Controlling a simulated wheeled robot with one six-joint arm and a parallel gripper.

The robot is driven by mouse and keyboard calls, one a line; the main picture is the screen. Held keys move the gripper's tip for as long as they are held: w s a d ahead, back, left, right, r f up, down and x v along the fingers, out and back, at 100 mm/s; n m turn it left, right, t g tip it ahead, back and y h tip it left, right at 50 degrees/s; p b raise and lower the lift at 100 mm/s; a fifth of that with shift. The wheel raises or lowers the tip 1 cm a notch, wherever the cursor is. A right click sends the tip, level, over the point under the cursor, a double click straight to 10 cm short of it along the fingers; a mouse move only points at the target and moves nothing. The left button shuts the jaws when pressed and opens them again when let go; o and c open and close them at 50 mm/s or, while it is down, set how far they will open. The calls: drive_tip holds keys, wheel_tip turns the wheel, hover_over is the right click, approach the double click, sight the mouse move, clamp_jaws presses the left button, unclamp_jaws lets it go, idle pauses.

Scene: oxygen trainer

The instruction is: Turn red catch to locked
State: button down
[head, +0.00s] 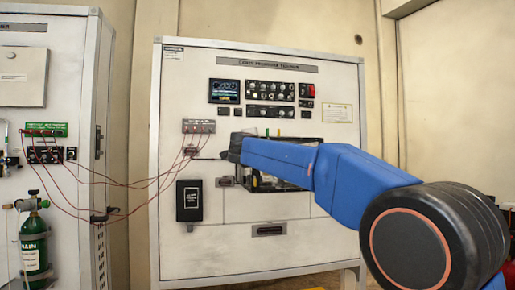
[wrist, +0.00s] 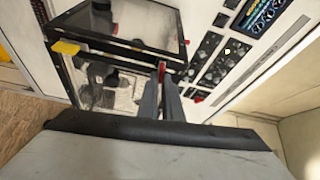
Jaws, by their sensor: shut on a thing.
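The red catch (wrist: 161,72) shows as a narrow red piece between my fingertips in the wrist view, at the edge of a dark-framed clear cover (wrist: 130,22). My gripper (wrist: 161,85) is shut on it, with a grey finger on either side. In the head view my gripper (head: 232,148) reaches the front of the cabin pressure trainer panel (head: 240,250), and my blue arm hides part of the framed box. I cannot make out the catch in the head view, nor read its locked marking in either view.
A yellow tab (wrist: 65,47) sits on the cover's frame. Switch rows (head: 270,88) and a display (head: 224,91) are above my gripper. Red cables (head: 130,186) hang between the panel and the left cabinet (head: 60,110). A black box (head: 189,201) is low on the panel.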

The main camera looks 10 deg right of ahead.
drive_tip(key=shift+f+m+g, duration=0.1)
drive_tip(key=shift+m+g, duration=0.2)
drive_tip(key=shift+m, duration=0.3)
drive_tip(key=c, duration=1.9)
unclamp_jaws()
drive_tip(key=shift+d, duration=0.1)
drive_tip(key=shift+c, duration=0.2)
drive_tip(key=v, duration=1.7)
drive_tip(key=shift+s, duration=0.2)
